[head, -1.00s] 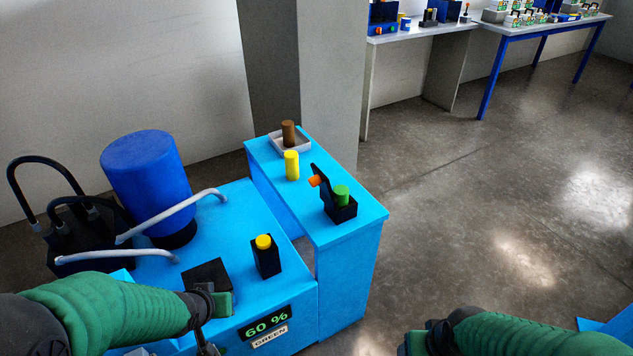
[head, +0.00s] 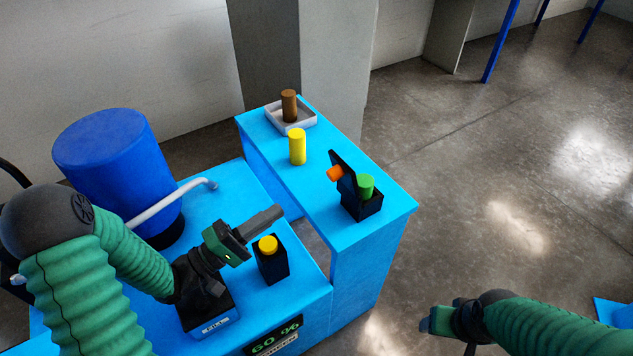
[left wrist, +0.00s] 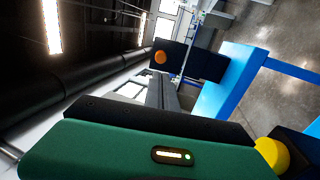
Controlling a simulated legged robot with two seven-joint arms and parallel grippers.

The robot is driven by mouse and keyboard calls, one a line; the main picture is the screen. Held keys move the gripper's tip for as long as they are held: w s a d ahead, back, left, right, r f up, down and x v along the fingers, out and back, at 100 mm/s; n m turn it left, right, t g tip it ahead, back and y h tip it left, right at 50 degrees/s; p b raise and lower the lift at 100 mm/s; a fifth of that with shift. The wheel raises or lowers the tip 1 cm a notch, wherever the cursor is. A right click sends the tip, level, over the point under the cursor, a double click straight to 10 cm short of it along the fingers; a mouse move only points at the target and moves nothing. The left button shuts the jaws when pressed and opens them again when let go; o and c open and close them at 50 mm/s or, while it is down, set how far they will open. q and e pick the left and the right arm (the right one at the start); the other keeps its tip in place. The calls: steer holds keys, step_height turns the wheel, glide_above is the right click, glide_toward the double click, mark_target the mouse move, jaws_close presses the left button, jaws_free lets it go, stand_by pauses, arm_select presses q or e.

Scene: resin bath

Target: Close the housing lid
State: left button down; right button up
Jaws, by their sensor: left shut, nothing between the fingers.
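The black housing (head: 362,206) stands on the blue side table. Its lid (head: 343,172) is open, raised and tilted, with an orange knob (head: 335,173) on its left face. A green cylinder (head: 366,185) stands in the housing. The lid (left wrist: 200,64) and orange knob (left wrist: 160,57) also show in the left wrist view, beyond my fingers. My left gripper (head: 275,214) is shut and empty, left of the housing and apart from it, above the blue bench near the yellow-topped button box. My right gripper (head: 438,320) is at the lower right, away from the housing; its fingers are not clear.
The black box with a yellow button (head: 268,246) is close beside my left gripper. A yellow cylinder (head: 297,147) and a white tray (head: 272,124) holding a brown cylinder (head: 289,106) are on the side table (head: 388,213). A blue drum (head: 115,160) stands at left.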

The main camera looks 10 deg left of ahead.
mark_target(328, 176)
arm_select(q)
steer(key=b+x, duration=0.1)
steer(key=x, duration=1)
steer(key=shift+w+d+b, duration=0.15)
steer(key=shift+w+b, duration=0.15)
steer(key=shift+b, duration=0.1)
